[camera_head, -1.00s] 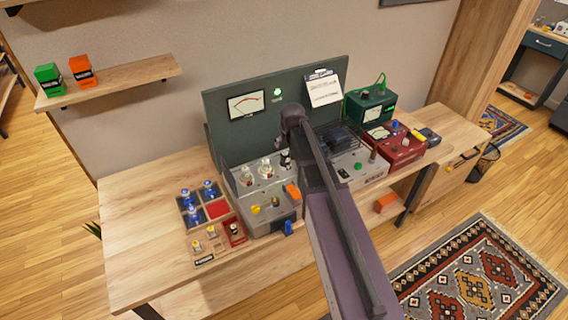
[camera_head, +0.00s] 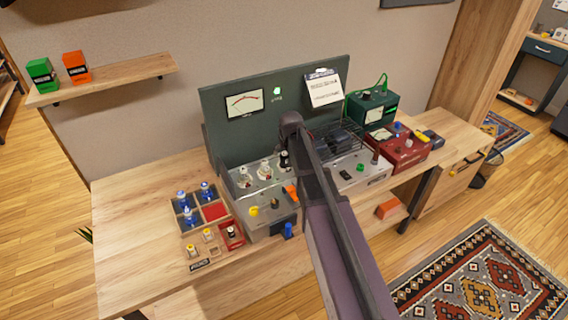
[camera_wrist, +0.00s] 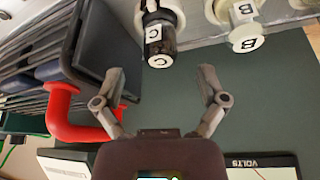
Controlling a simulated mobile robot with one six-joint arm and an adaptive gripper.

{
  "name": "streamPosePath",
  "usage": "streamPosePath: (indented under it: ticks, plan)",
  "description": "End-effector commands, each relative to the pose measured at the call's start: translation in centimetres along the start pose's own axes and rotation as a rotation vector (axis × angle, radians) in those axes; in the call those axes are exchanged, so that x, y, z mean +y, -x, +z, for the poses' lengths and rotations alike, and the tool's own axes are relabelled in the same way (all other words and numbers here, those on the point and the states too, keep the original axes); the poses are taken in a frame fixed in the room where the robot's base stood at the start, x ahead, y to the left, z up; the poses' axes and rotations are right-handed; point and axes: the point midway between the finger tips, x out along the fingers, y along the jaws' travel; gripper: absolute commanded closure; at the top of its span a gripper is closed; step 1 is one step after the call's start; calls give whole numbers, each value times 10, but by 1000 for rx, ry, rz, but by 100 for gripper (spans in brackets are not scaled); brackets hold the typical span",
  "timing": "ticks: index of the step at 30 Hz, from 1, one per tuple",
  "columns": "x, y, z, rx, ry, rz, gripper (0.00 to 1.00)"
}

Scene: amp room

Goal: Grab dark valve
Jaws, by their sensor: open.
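The dark valve (camera_wrist: 159,42), black with a white band and end label marked C, is near the top middle of the wrist view. In the head view the dark valve (camera_head: 284,160) stands on the grey amp chassis, partly beside my arm. My gripper (camera_wrist: 161,72) is open and empty, its two fingers spread to either side below the valve in the picture, apart from it. In the head view my arm hides the gripper. A pale valve marked B (camera_wrist: 241,24) is right of the dark valve in the wrist view.
A red curved pipe-like part (camera_wrist: 72,112) and a dark ribbed box (camera_wrist: 120,40) lie close to the left finger. Two clear valves (camera_head: 246,177) stand left of the dark one. The green back panel (camera_head: 228,135) rises behind the chassis. The bench's left end is bare.

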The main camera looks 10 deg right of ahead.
Motion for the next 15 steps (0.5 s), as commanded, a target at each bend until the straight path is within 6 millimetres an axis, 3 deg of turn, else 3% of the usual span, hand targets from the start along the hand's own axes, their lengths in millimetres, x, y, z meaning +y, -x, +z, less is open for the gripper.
streamPosePath:
  ticks: [15]
  plan:
    - [0,-12,0,0,0,0,8]
